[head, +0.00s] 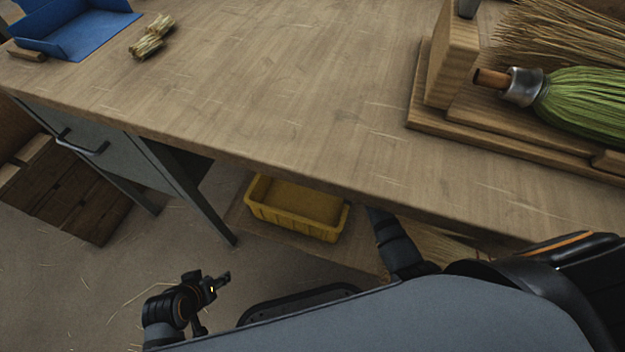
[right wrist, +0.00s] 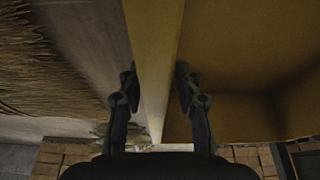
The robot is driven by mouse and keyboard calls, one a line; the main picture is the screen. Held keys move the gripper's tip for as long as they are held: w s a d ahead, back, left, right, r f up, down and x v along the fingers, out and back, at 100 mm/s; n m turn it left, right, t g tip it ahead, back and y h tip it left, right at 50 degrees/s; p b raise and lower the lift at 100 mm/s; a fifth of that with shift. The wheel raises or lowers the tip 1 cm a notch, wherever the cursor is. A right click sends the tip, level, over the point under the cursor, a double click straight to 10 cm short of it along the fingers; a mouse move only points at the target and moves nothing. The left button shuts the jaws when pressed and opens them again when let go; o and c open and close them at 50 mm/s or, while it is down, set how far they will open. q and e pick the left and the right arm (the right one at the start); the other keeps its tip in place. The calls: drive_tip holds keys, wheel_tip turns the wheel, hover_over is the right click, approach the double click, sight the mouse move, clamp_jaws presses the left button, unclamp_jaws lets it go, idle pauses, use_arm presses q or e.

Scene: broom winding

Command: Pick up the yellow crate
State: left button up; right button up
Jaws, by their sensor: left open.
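The yellow crate (head: 297,212) sits on a low shelf under the workbench, partly covered by the bench top in the head view. Its wall (right wrist: 155,50) fills the middle of the right wrist view. My right gripper (right wrist: 157,78) is open, with one finger on each side of this wall and gaps showing. In the head view my right arm reaches under the bench and its gripper is hidden. My left gripper (head: 222,282) is open and empty, low over the floor, to the left of and apart from the crate.
The wooden bench top (head: 270,90) overhangs the crate. A bench leg (head: 205,205) stands left of it. Bristles (right wrist: 40,75) lie beside the crate. On the bench are a blue tray (head: 75,35), straw bundles (head: 150,40) and a green broom head (head: 585,105). Wooden crates (head: 65,190) stand at left.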

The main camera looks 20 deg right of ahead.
drive_tip(key=shift+x, duration=0.95)
drive_tip(key=shift+a, duration=0.1)
clamp_jaws()
drive_tip(key=shift+r, duration=0.15)
